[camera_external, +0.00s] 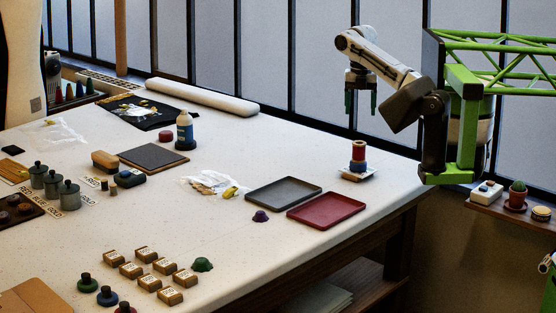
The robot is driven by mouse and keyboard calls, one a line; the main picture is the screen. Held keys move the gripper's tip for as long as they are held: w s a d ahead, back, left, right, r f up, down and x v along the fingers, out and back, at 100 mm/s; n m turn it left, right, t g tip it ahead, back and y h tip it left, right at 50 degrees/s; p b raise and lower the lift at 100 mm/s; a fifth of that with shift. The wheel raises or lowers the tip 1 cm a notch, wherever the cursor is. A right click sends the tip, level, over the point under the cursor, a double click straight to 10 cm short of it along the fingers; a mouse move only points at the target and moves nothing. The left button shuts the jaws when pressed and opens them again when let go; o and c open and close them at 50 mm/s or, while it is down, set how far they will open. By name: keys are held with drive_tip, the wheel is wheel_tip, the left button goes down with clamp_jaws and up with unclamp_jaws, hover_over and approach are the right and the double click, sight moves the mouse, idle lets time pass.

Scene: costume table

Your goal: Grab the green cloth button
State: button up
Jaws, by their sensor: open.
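A small green domed piece (203,265) lies on the table near its front edge, just right of the labelled blocks. It looks like the green cloth button, though it is too small to make out the cloth. My gripper (360,104) hangs at the upper right, fingers pointing down, open and empty. It is high above the table's far right end, well away from the green piece. Nothing hides the green piece.
A purple piece (260,216) of similar shape sits beside a grey tray (316,187) and a red tray (357,207). Several labelled blocks (131,270) and dark-knobbed pieces, one green (87,284), stand left of the green piece. A spool stack (358,158) stands below my gripper.

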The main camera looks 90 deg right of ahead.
drive_tip(key=shift+w, duration=0.1)
drive_tip(key=shift+c, duration=0.4)
drive_tip(key=w+a+f+n+p, duration=0.15)
drive_tip(key=w+a, duration=0.35)
drive_tip(key=w, duration=0.5)
drive_tip(key=w+a+f+n, duration=0.15)
drive_tip(key=w+a, duration=0.35)
drive_tip(key=w, duration=0.5)
drive_tip(key=n+p, duration=0.3)
drive_tip(key=n, duration=0.2)
hover_over(201, 259)
wheel_tip(201, 259, down, 10)
drive_tip(key=shift+w+f, duration=0.15)
drive_tip(key=shift+d+f+p, duration=0.1)
drive_tip(key=shift+f+p, duration=0.2)
drive_tip(key=shift+f, duration=2.85)
drive_tip(key=shift+c, duration=0.2)
